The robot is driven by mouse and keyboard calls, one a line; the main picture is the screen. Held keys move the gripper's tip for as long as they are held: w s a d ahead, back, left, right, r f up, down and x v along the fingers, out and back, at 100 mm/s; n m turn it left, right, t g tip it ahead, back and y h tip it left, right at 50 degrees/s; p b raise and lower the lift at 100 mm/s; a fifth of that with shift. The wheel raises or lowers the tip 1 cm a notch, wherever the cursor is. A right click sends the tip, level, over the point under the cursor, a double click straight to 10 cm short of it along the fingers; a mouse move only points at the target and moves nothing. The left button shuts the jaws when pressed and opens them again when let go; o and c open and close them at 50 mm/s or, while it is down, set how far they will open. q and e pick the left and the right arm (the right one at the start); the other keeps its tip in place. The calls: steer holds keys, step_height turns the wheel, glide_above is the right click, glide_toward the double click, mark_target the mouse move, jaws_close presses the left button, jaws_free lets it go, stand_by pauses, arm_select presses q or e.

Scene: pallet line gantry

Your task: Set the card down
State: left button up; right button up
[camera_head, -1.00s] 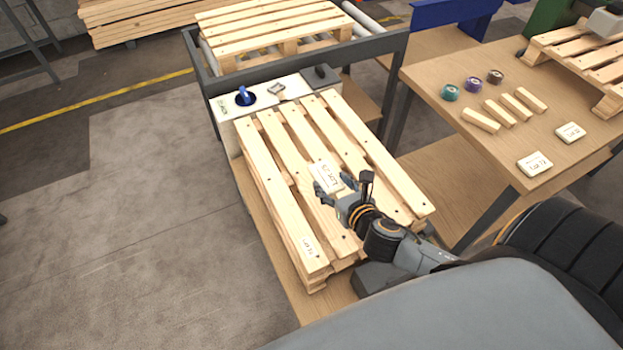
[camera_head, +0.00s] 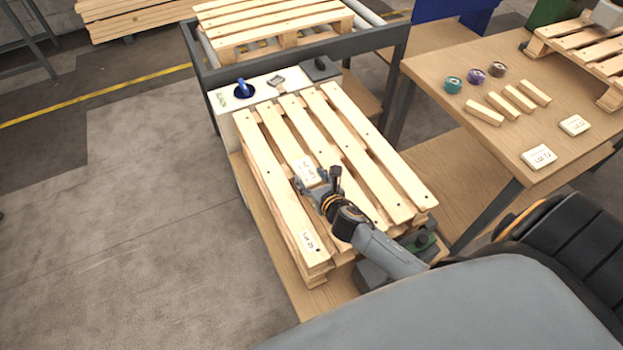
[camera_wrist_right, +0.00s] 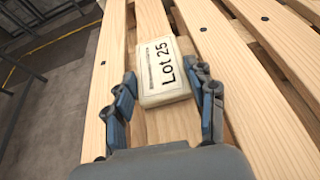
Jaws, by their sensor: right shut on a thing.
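A white card (camera_head: 308,171) shows over the slats of the pallet (camera_head: 262,172) in the head view. In the right wrist view the card (camera_wrist_right: 162,70) reads "Lot 25" beside a barcode. My right gripper (camera_head: 318,186) is shut on the card, with one finger at each side of its near end (camera_wrist_right: 163,88). The card is over a pale slat, close to it; I cannot tell whether it touches. My left gripper is not in view.
A side table (camera_head: 440,72) on the right carries tape rolls (camera_head: 475,76), several wood blocks (camera_head: 518,98) and two cards (camera_head: 539,156). A white panel (camera_head: 262,98) with a blue-handled item (camera_head: 242,91) lies behind the pallet. Another pallet (camera_head: 275,30) stands beyond.

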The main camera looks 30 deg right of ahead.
steer(key=o, duration=0.7)
steer(key=shift+f, duration=0.15)
steer(key=o, duration=0.5)
steer(key=shift+c, duration=0.2)
steer(key=shift+r, duration=0.35)
steer(key=v, duration=1.2)
steer(key=shift+s+f, duration=0.1)
steer(key=shift+f, duration=0.05)
